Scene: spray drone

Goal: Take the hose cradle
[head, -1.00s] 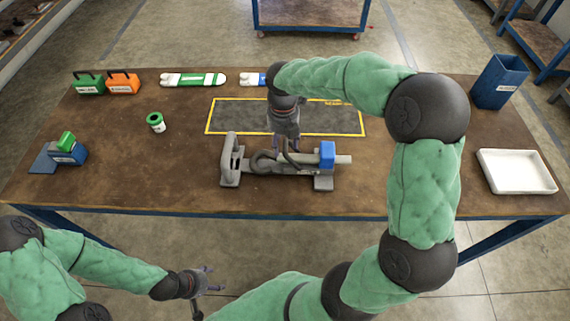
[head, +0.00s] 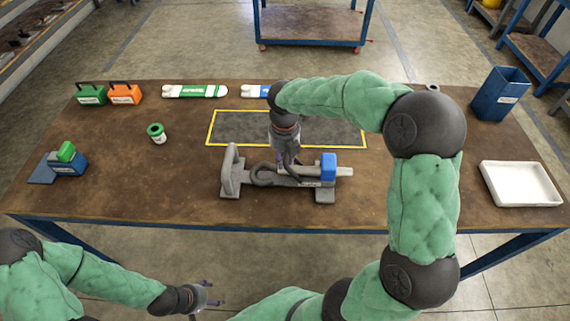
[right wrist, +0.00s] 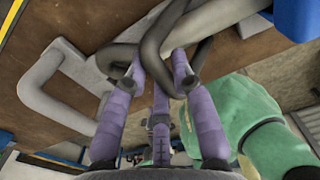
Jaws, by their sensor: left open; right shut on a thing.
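The hose cradle (head: 232,184) is a grey stand on the near middle of the table, with an upright loop handle at its left end. A dark coiled hose (head: 263,176) and a grey lance with a blue block (head: 328,167) lie along it. My right gripper (head: 287,163) reaches down onto its middle. My left gripper (head: 208,294) is open and empty, in front of the table's near edge.
A yellow-framed dark mat (head: 235,128) lies behind the cradle. Green and orange cases (head: 124,94), a green-topped can (head: 156,133) and a blue device (head: 67,160) stand at the left. A white tray (head: 520,183) and a blue bin (head: 499,95) stand at the right.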

